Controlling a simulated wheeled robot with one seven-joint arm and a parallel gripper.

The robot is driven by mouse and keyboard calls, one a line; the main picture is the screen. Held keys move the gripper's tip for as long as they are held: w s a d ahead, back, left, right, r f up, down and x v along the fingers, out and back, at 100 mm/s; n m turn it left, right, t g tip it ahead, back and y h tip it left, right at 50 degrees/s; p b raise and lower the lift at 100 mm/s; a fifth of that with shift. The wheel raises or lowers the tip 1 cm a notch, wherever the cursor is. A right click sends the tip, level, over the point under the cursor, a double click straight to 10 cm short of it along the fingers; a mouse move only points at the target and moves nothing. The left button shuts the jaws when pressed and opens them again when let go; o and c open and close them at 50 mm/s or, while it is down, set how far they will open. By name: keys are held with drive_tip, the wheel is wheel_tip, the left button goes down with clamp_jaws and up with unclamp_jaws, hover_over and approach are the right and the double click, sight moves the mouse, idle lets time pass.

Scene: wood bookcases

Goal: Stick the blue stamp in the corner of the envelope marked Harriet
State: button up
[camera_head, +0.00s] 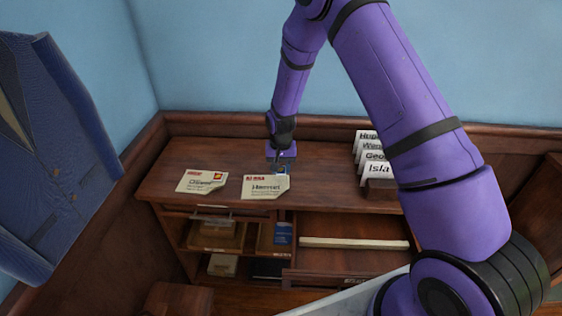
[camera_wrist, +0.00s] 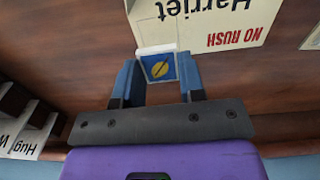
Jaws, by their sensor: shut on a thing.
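The envelope marked Harriet (camera_head: 262,190) lies on the wooden desk top, and part of it shows upside down at the top of the wrist view (camera_wrist: 247,22). It bears red "NO RUSH" lettering. My gripper (camera_head: 281,170) is just over the envelope's far right corner, pointing down. In the wrist view its fingers (camera_wrist: 158,76) are shut on the blue stamp (camera_wrist: 161,68), a small square with a yellow round emblem and pale border. The stamp overlaps the envelope's edge in that view. I cannot tell whether it touches the paper.
A rack of name cards (camera_head: 376,172) stands at the right, behind my arm. Below the desk top are open shelves (camera_head: 215,240) with packets. A blue jacket (camera_head: 60,150) hangs at the left.

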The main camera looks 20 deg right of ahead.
sight(281, 170)
drive_tip(key=shift+f, duration=2)
drive_tip(key=o, duration=1.4)
drive_tip(key=shift+r, duration=0.1)
drive_tip(key=shift+r, duration=3.4)
